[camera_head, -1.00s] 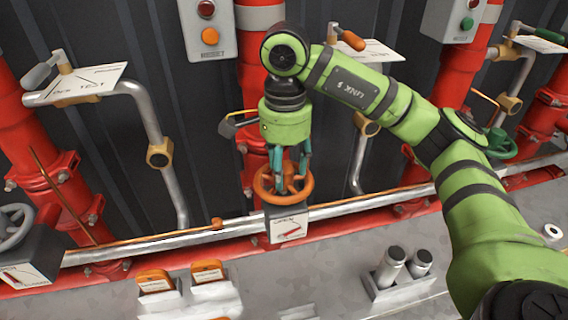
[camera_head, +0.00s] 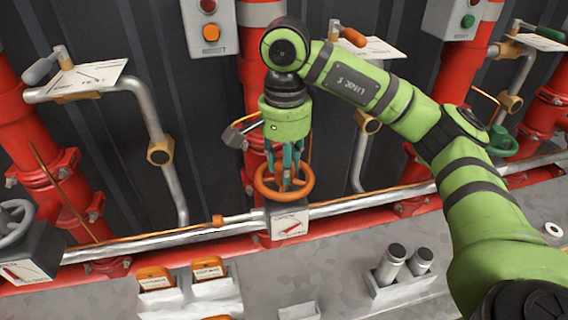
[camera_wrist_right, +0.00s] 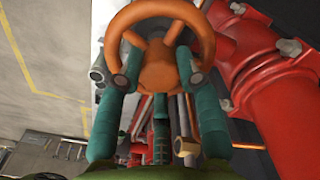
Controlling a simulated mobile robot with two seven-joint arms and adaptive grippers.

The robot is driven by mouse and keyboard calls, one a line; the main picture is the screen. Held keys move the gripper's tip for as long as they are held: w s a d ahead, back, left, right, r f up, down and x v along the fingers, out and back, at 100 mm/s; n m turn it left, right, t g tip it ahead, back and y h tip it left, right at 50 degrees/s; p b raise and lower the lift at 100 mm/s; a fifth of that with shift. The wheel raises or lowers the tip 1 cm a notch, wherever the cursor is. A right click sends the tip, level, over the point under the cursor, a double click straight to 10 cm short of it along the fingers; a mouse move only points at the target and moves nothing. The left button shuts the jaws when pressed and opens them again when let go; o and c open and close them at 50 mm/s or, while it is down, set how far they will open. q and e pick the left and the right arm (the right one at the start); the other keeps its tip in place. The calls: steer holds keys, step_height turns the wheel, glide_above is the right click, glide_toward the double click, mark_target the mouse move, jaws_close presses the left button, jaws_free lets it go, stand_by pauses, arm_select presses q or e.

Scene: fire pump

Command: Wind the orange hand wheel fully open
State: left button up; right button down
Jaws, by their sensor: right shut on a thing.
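The orange hand wheel (camera_head: 261,188) sits on a valve low on the middle red pipe, in the centre of the head view. My right gripper (camera_head: 285,180) points down at the wheel from above. Its teal fingers are shut on the wheel, at the hub and spokes. In the right wrist view, the wheel (camera_wrist_right: 121,22) fills the upper middle, and my right gripper (camera_wrist_right: 157,76) has a finger on each side of the hub. A white plate (camera_head: 289,224) with a red pointer is under the wheel; its lettering is too small to read surely. My left gripper is not in view.
A grey hand wheel (camera_head: 14,224) stands at the far left and a green one (camera_head: 502,142) at the right. A silver pipe (camera_head: 150,237) runs across the front. Orange tags (camera_head: 154,278) and a holder with two cylinders (camera_head: 390,265) are on the grey surface below.

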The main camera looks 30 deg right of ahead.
steer(key=shift+w+d+n, duration=0.1)
steer(key=shift+d+n, duration=0.15)
steer(key=shift+n, duration=0.95)
steer(key=n, duration=0.7)
steer(key=shift+r, duration=0.1)
steer(key=shift+n, duration=0.5)
steer(key=n, duration=0.3)
steer(key=shift+b, duration=0.35)
steer(key=n, duration=0.5)
